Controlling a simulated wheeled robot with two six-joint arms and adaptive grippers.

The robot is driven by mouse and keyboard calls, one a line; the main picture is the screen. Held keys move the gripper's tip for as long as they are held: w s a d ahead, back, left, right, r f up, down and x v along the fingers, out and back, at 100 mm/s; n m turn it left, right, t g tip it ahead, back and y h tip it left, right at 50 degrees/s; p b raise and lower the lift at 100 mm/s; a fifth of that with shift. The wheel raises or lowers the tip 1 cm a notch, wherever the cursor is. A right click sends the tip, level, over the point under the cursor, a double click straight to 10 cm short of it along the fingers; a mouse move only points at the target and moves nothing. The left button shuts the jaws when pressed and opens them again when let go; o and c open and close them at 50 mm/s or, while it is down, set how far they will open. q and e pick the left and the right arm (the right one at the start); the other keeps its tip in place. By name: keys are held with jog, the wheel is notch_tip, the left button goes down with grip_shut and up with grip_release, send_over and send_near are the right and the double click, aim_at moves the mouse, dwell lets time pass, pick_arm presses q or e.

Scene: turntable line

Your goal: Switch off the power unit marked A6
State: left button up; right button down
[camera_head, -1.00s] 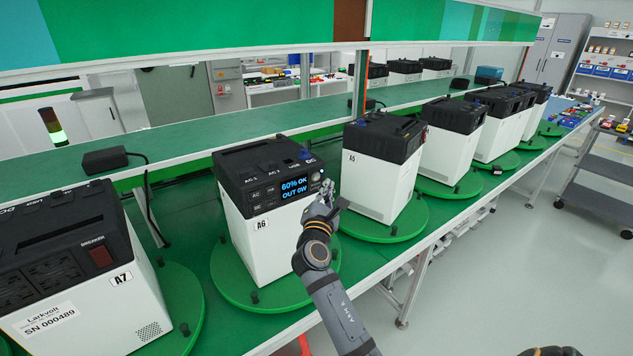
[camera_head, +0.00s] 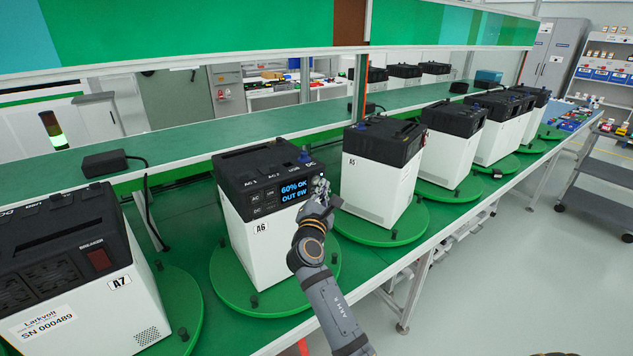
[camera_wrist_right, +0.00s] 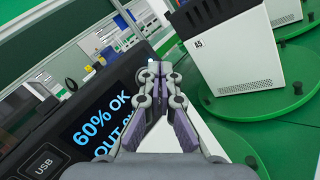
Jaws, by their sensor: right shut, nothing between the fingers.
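The power unit marked A6 (camera_head: 262,238) is a white box with a black top, standing upright on a green turntable (camera_head: 235,287). Its lit display (camera_head: 294,190) reads "60% OK" and "OUT 0W"; the display also shows in the right wrist view (camera_wrist_right: 93,128). My right gripper (camera_head: 319,184) is shut and empty at the right end of A6's front panel, just right of the display. In the right wrist view its fingertips (camera_wrist_right: 153,68) are together, with a small bluish glint just beyond them. The gripper hides that panel end; I cannot tell whether it touches. My left gripper is out of view.
Unit A7 (camera_head: 75,265) stands to the left and unit A5 (camera_head: 372,182) to the right, each on its own turntable. More units follow along the green bench. A black adapter (camera_head: 104,163) with a cable lies on the ledge behind.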

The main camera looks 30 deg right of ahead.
jog(key=shift+w, duration=0.1)
dwell(0.7)
jog(key=shift+w, duration=0.3)
jog(key=shift+w+a, duration=0.1)
jog(key=shift+w, duration=0.25)
dwell(0.7)
jog(key=shift+s, duration=0.15)
jog(key=shift+s+p, duration=0.35)
jog(key=shift+s, duration=0.3)
jog(key=shift+s, duration=0.1)
jog(key=s, duration=0.1)
jog(key=s+p, duration=0.1)
jog(key=s, duration=0.1)
jog(key=s+p, duration=0.1)
jog(key=shift+s+d, duration=0.3)
jog(key=shift+s, duration=0.05)
